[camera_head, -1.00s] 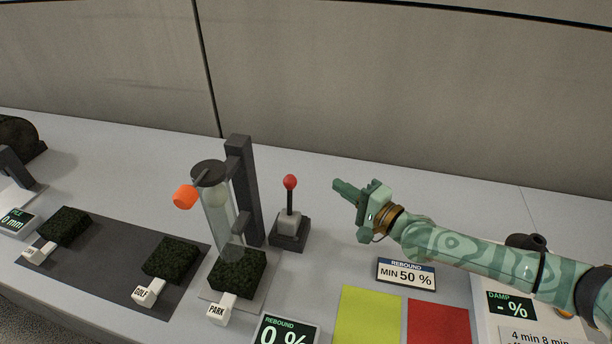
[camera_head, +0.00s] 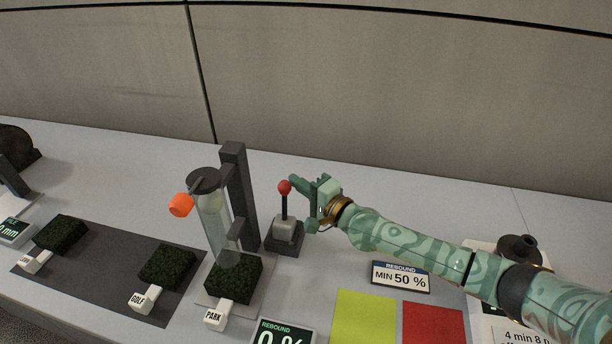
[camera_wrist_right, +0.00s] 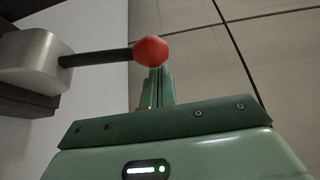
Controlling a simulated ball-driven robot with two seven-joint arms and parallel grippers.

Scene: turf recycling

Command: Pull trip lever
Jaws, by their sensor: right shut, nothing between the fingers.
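The trip lever (camera_head: 285,205) has a red knob on a dark rod, rising from a grey block on a dark base. It stands upright just right of the rebound tester's column (camera_head: 238,195). My right gripper (camera_head: 293,182) is shut and empty, its fingertips at the right side of the red knob. In the right wrist view the knob (camera_wrist_right: 150,50) sits right at the tips of the closed fingers (camera_wrist_right: 157,85); I cannot tell whether they touch. My left gripper is out of view.
The clear tube (camera_head: 213,225) with an orange piece (camera_head: 181,205) stands over the PARK turf block (camera_head: 233,278). GOLF turf (camera_head: 168,266) and another block (camera_head: 60,234) lie on a dark mat. Yellow (camera_head: 364,318) and red (camera_head: 433,323) squares lie in front. A wall stands behind.

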